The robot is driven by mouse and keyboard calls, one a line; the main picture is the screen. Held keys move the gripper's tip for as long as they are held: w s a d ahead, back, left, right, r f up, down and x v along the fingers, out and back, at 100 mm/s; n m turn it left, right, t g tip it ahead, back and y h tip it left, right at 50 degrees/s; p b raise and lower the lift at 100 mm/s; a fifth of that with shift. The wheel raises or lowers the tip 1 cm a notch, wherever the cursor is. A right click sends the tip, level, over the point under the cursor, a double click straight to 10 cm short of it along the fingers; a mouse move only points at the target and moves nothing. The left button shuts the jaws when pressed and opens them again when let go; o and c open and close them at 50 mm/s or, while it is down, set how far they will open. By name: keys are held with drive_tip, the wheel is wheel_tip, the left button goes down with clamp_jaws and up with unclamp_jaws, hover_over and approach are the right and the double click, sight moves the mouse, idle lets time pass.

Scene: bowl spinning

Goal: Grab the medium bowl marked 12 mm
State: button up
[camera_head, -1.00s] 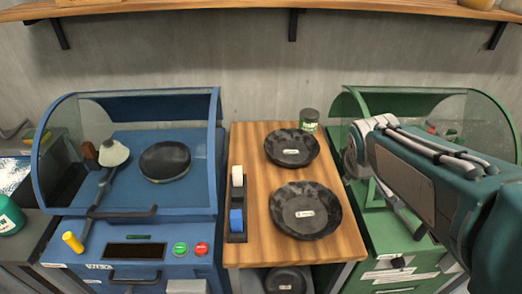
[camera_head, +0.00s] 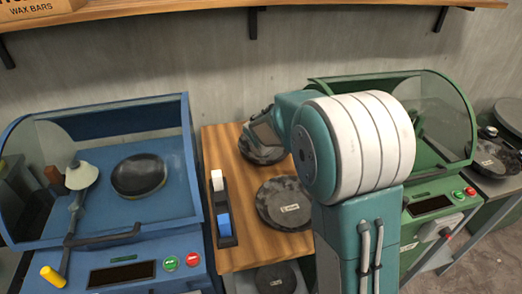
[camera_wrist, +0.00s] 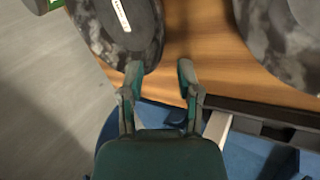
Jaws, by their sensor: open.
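Two dark mottled bowls lie on the wooden table: a back bowl (camera_head: 258,156) and a larger front bowl (camera_head: 284,205). A smaller dark bowl (camera_head: 275,278) sits on the shelf below. Their labels are too small to read, so I cannot tell which is marked 12 mm. In the wrist view the back bowl (camera_wrist: 118,35) is at upper left and the front bowl (camera_wrist: 285,40) at upper right. My gripper (camera_wrist: 160,72) is open and empty, its left finger at the back bowl's near rim; contact is unclear. In the head view my arm partly covers the back bowl.
A blue machine (camera_head: 100,230) with a clear hood stands left, holding another dark bowl (camera_head: 139,175). A green hooded machine (camera_head: 435,120) stands right. Wall shelf (camera_head: 180,12) above.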

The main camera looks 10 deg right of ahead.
drive_tip(key=x, duration=0.2)
drive_tip(key=shift+w+d+f, duration=0.2)
drive_tip(key=shift+d+f, duration=0.1)
drive_tip(key=shift+d, duration=0.1)
drive_tip(key=shift+w+a+f, duration=0.15)
drive_tip(key=shift+f, duration=0.1)
drive_tip(key=x, duration=0.5)
drive_tip(key=shift+a, duration=0.3)
drive_tip(key=shift+d, duration=0.45)
drive_tip(key=shift+a, duration=0.1)
drive_tip(key=c, duration=0.6)
drive_tip(key=shift+a, duration=0.4)
clamp_jaws()
